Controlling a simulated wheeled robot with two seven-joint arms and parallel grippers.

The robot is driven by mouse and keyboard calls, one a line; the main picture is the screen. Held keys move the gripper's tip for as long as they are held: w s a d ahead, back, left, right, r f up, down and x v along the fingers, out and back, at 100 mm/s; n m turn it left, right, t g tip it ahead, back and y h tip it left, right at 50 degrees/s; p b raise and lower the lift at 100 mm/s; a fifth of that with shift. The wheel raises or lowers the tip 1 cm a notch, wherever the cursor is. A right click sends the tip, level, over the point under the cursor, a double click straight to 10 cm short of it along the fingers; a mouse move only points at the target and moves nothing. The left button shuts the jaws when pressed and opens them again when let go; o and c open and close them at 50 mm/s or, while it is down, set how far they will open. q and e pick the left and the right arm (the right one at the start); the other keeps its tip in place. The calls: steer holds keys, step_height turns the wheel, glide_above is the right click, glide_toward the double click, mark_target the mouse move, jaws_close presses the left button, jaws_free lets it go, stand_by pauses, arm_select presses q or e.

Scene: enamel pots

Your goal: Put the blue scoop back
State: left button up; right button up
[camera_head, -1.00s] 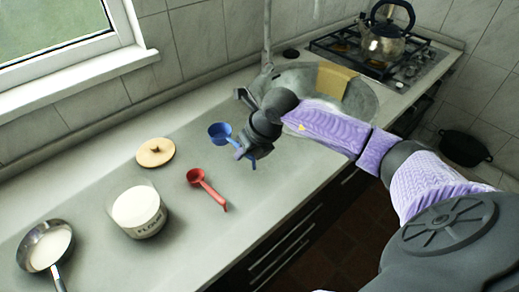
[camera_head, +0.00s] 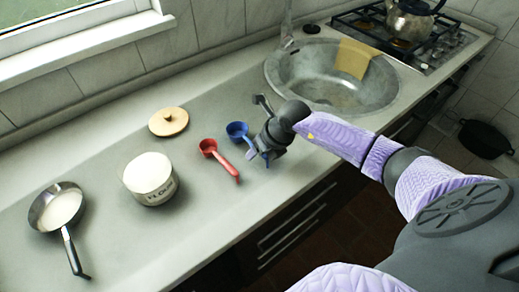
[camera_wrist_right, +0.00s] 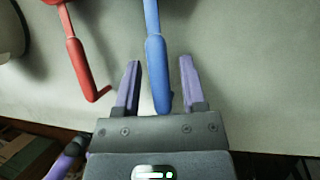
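The blue scoop (camera_head: 236,130) lies on the counter, just right of the red scoop (camera_head: 208,147), its handle pointing toward the counter's front edge. My right gripper (camera_head: 266,155) is at the handle end. In the right wrist view, the blue handle (camera_wrist_right: 156,62) runs between the two fingers of the gripper (camera_wrist_right: 159,82), with gaps on both sides, so the gripper is open around it. The red scoop's handle (camera_wrist_right: 80,70) is left of the fingers and apart from them. My left gripper is not in view.
A flour canister (camera_head: 150,180) with white contents stands left of the scoops. Its wooden lid (camera_head: 168,121) lies behind. A small pan (camera_head: 58,207) is at far left. The sink (camera_head: 300,75), with a yellow cloth (camera_head: 355,57), and a hob with a kettle (camera_head: 409,20) are right.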

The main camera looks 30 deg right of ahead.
steer(key=shift+r, duration=0.4)
steer(key=p+v, duration=0.3)
steer(key=v, duration=0.8)
steer(key=shift+r+p, duration=0.25)
steer(key=shift+p, duration=0.1)
steer(key=shift+s+d, duration=0.15)
stand_by(0.5)
